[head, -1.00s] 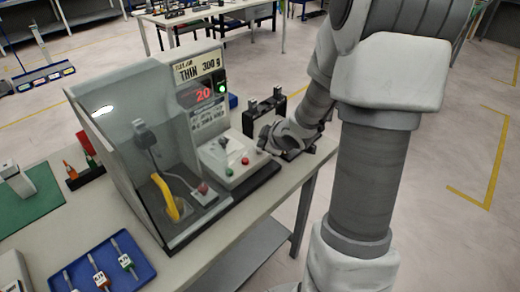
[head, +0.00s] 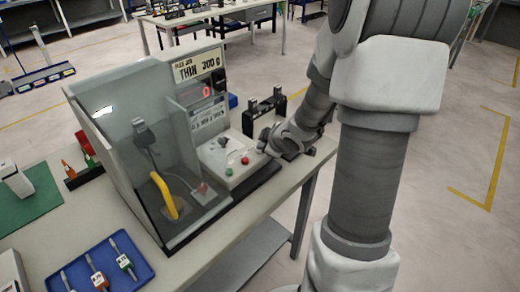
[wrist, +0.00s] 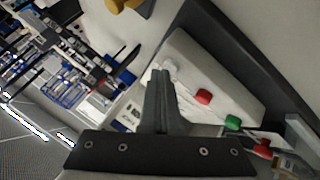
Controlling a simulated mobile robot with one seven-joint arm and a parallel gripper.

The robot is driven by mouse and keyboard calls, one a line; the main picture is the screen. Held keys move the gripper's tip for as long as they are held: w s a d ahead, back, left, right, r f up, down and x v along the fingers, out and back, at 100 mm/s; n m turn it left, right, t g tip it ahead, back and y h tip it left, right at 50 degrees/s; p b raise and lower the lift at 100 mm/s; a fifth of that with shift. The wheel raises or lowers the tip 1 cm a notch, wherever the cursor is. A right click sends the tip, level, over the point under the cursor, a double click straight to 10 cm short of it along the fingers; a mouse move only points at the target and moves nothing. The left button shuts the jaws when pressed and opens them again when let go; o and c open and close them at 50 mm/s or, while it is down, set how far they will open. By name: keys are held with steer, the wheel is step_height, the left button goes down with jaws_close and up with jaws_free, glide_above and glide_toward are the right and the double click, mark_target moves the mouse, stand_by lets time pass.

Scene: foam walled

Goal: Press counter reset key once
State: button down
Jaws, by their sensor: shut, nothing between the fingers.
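The machine's control box (head: 228,158) stands at the front of the tester, with a red button (head: 245,160) and a green button (head: 229,171) on its top. The red button (wrist: 203,96) and green button (wrist: 233,122) also show in the wrist view. The red counter display (head: 207,91) reads 0. My gripper (head: 264,141) is at the right end of the control box. In the wrist view my gripper's fingers (wrist: 161,75) are together and empty, over the box's pale end. I cannot make out the reset key; the fingers may cover it.
A clear-walled enclosure (head: 125,150) with a yellow handle (head: 163,192) stands left of the control box. A black stand (head: 265,110) is behind my gripper. A blue tray (head: 105,268) with tools lies at the front left of the bench.

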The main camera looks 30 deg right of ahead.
mark_target(263, 155)
steer(key=shift+r+p, duration=0.95)
steer(key=shift+p, duration=0.05)
step_height(263, 155, up, 5)
steer(key=p, duration=0.5)
stand_by(0.7)
